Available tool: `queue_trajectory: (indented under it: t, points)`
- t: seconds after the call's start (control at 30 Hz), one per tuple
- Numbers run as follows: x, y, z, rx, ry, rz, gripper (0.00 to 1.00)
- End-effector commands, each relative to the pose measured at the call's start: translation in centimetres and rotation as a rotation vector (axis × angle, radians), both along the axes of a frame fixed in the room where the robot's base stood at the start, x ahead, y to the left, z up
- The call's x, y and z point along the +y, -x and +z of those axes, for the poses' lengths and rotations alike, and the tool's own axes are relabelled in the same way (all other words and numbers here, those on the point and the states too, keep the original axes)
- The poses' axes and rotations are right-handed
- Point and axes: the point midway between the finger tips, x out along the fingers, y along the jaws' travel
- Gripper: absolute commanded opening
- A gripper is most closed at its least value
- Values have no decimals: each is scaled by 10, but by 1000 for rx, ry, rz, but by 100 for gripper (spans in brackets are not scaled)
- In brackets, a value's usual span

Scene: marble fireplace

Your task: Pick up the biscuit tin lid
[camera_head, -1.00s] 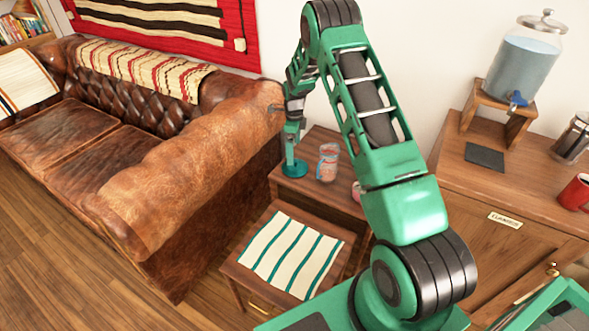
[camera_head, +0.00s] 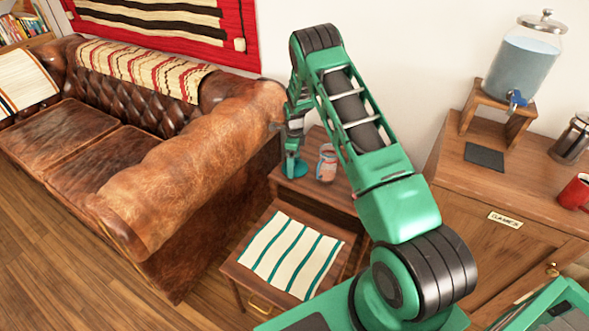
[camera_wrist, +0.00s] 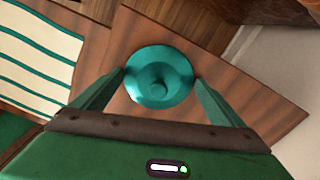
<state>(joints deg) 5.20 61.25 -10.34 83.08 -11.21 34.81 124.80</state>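The biscuit tin lid (camera_head: 294,168), a round teal disc, lies on the small wooden side table (camera_head: 318,190) beside the sofa arm. In the wrist view the lid (camera_wrist: 150,94) shows a raised central knob. My gripper (camera_wrist: 160,77) is open, with one finger toward each side of the lid. In the head view my gripper (camera_head: 292,155) is just above the lid and partly covers it. I cannot tell whether the fingertips touch the rim.
A clear jar with orange and blue markings (camera_head: 327,162) stands right of the lid. A striped cloth (camera_head: 290,256) lies on a lower table in front. The leather sofa (camera_head: 190,180) is close on the left. A wooden cabinet (camera_head: 455,185) stands at the right.

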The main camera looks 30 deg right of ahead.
Motion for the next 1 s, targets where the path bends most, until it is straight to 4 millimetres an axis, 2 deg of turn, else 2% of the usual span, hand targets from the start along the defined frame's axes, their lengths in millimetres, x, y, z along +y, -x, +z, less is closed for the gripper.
queue_trajectory:
  t: [0.03,0.1,0.53,0.67,0.77,1.0]
  points:
    - [0,0,0,0,0,0,78]
    - [0,0,0,0,0,0,64]
    - [0,0,7,-1,0,0,64]
    - [0,-1,20,-3,0,0,64]
    - [0,-1,39,-3,-1,0,64]
    - [52,6,72,-1,-2,4,64]
